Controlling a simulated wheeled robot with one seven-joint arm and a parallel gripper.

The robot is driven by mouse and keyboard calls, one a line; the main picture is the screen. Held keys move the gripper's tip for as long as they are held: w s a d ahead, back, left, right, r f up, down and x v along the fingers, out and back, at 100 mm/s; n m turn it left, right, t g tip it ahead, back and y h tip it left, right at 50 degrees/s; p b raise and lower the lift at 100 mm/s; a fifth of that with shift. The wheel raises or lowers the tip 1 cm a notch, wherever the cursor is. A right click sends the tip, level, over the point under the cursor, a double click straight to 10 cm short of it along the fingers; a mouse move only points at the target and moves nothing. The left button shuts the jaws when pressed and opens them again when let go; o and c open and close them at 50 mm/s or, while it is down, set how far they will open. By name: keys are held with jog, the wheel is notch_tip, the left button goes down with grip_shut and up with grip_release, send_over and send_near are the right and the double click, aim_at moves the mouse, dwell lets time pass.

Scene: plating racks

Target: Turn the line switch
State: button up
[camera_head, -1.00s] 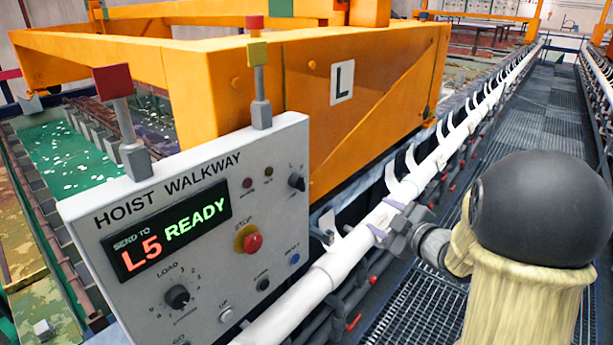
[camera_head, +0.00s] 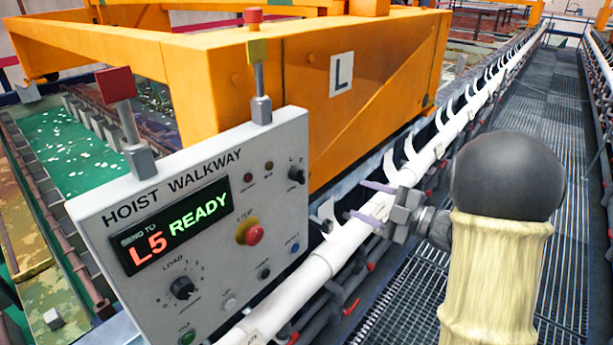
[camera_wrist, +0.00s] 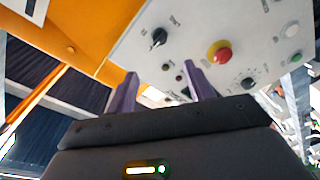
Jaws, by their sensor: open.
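The grey panel headed "HOIST WALKWAY" (camera_head: 203,160) stands at left in the head view. A black rotary switch (camera_head: 297,173) sits at its upper right; its small label is unreadable, so I cannot confirm it is the line switch. The same switch shows in the wrist view (camera_wrist: 158,38), beyond and between my fingertips. A second black knob, marked LOAD (camera_head: 182,288), is at lower left of the panel. My gripper (camera_head: 366,203) is open and empty, right of the panel and apart from it, its purple fingers pointing left. Both fingers also show in the wrist view (camera_wrist: 162,77).
A red stop button (camera_head: 254,235) sits below the switch; it also shows in the wrist view (camera_wrist: 220,51). The display (camera_head: 172,225) reads "SEND TO L5 READY". A white rail (camera_head: 350,240) with upright hooks runs beside the panel. The orange frame (camera_head: 300,90) stands behind.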

aim_at(304, 177)
jog(key=p+x, duration=0.3)
jog(key=x, duration=0.4)
jog(key=p+x, duration=0.3)
jog(key=x, duration=0.4)
jog(key=shift+a+r, duration=0.2)
jog(key=shift+a, duration=0.15)
jog(key=shift+w+a+f+p, duration=0.2)
jog(key=shift+w+a+p, duration=0.15)
jog(key=shift+w+a, duration=0.2)
jog(key=c, duration=0.8)
